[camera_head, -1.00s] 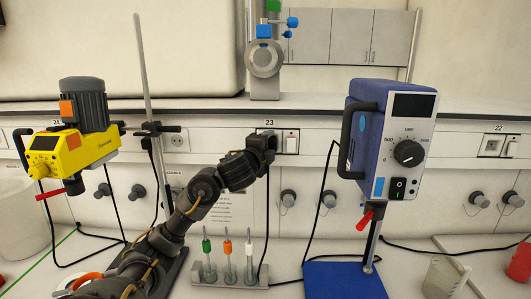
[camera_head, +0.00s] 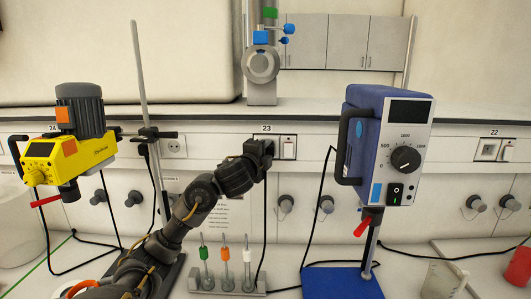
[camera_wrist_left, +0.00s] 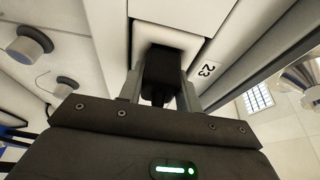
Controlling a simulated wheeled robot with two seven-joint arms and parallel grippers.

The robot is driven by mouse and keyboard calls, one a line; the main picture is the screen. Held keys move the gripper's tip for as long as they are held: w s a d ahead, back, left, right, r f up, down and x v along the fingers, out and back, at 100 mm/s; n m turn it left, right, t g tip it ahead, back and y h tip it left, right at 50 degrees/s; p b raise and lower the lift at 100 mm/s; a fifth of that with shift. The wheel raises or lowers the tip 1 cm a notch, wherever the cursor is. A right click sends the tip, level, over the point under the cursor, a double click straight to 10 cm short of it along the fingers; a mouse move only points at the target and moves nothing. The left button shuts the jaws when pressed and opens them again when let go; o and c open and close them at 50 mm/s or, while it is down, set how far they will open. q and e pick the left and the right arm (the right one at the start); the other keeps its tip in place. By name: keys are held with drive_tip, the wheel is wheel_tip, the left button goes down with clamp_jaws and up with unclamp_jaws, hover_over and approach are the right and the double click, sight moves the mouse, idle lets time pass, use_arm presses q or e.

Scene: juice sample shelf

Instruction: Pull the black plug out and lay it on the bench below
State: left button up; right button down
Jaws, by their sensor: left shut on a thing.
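The black plug (camera_wrist_left: 160,72) sits between the two fingers of my left gripper (camera_wrist_left: 160,90) in the left wrist view. The gripper is shut on it. The plug's front end is up against the white socket panel labelled 23; I cannot tell how deep it is in the socket. In the head view my left gripper (camera_head: 264,149) is at this panel, just left of a white switch (camera_head: 289,147), and hides the plug. A black cord (camera_head: 265,205) hangs down below it to the bench (camera_head: 225,264). My right gripper is out of view.
Below the socket stands a rack (camera_head: 222,284) with green, orange and white-collared pieces. A blue stirrer (camera_head: 390,150) on a blue base (camera_head: 340,283) is to the right, a yellow stirrer (camera_head: 80,157) to the left. A metal rod (camera_head: 144,80) rises left of my arm.

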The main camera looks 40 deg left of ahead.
use_arm(q)
drive_tip(key=shift+d+f, duration=0.1)
drive_tip(key=shift+f, duration=0.05)
drive_tip(key=shift+s+d+r, duration=0.2)
drive_tip(key=shift+s+d, duration=0.05)
drive_tip(key=shift+s, duration=0.2)
idle(0.3)
drive_tip(key=shift+s+d+p, duration=0.15)
drive_tip(key=shift+p, duration=0.15)
drive_tip(key=shift+s+d+p, duration=0.45)
drive_tip(key=shift+s+d, duration=0.35)
drive_tip(key=shift+s, duration=0.15)
drive_tip(key=shift+s+d, duration=0.15)
drive_tip(key=shift+s, duration=0.05)
drive_tip(key=shift+f, duration=0.1)
